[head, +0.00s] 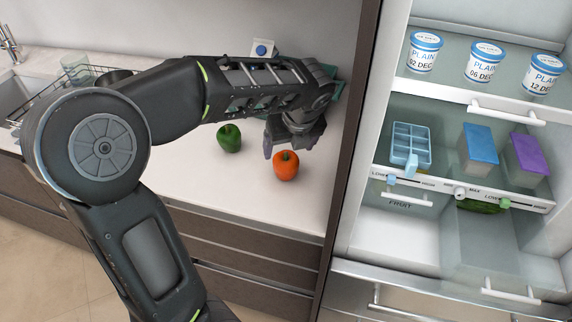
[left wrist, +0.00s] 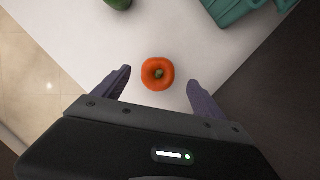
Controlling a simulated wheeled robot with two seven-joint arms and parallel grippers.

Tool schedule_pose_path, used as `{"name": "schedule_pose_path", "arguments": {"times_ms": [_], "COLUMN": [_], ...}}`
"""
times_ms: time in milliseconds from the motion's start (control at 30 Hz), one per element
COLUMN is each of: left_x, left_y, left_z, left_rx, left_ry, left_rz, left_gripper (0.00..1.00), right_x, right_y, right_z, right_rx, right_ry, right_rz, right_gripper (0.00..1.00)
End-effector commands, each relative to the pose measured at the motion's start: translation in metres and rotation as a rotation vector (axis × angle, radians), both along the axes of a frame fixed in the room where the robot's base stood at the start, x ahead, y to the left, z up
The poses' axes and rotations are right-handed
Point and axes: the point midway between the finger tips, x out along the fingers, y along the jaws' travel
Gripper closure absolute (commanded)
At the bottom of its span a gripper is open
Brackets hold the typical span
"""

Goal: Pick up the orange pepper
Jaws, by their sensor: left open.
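The orange pepper (head: 286,166) stands on the white counter, right of the green pepper. In the left wrist view the orange pepper (left wrist: 158,74) lies just beyond the fingertips, roughly centred between the two fingers. My left gripper (head: 281,150) is above and just behind the pepper in the head view. It is open and empty, with its fingers spread wide in the left wrist view (left wrist: 158,82). The pepper appears apart from both fingers. My right gripper is not in view.
A green pepper (head: 229,138) stands nearby on the counter (head: 215,179). A teal object (left wrist: 243,9) lies beyond the pepper, beside the dark panel (head: 352,130). The fridge (head: 400,238) stands open at right. A dish rack (head: 50,95) is at left.

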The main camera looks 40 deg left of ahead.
Motion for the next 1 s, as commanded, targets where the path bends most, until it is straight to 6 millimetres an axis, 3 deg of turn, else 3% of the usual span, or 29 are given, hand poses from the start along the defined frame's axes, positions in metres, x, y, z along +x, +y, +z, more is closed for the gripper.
{"name": "schedule_pose_path", "arguments": {"times_ms": [467, 1000], "left_x": [0.010, 0.011], "left_y": [0.016, 0.017], "left_z": [-0.047, -0.048], "left_rx": [0.000, 0.000], "left_ry": [0.003, 0.000], "left_rz": [0.001, 0.000], "left_gripper": [0.19, 0.19], "right_x": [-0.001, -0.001], "right_y": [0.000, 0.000], "right_z": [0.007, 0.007], "right_rx": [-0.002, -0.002], "right_ry": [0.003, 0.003], "right_rz": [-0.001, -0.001], "right_gripper": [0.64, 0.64]}}
